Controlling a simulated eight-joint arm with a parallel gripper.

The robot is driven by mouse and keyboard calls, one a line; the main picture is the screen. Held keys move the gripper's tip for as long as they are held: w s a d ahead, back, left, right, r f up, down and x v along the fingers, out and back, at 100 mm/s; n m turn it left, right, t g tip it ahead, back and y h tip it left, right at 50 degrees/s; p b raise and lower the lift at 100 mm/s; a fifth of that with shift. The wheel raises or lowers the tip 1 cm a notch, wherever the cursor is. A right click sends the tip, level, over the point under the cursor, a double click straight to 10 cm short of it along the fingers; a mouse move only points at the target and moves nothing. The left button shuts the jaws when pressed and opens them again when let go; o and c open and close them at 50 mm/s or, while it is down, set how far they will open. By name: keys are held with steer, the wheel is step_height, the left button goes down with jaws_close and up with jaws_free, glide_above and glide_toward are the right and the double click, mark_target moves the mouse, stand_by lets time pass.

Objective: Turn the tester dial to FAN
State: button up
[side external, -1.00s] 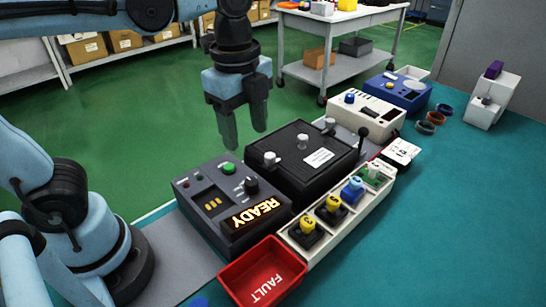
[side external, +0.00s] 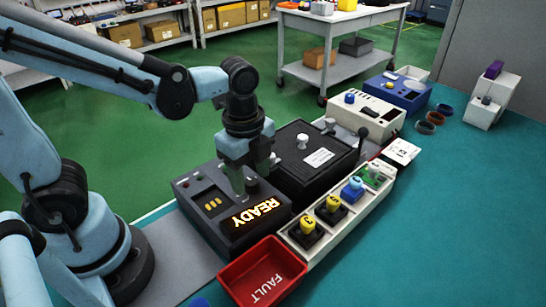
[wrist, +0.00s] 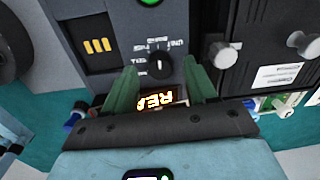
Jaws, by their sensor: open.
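The tester (side external: 205,215) is a dark grey box with a lit READY display (side external: 255,214) and amber bars. Its black dial (wrist: 160,66) has a white pointer line and small printed labels around its far side; I cannot read them all clearly. My gripper (side external: 250,187) is low over the tester, pointing down. In the wrist view my gripper (wrist: 160,68) is open, with one green-looking finger on each side of the dial and gaps between. I cannot tell whether the fingertips reach down to the dial's height. In the side view the fingers partly hide the dial.
A black lidded box (side external: 315,165) with grey knobs stands close beside the tester. A white tray (side external: 345,218) of coloured units and a red FAULT bin (side external: 262,270) are near the front. The teal bench (side external: 430,230) is clear to the right.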

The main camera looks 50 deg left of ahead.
steer(key=shift+f, duration=0.55)
jaws_close()
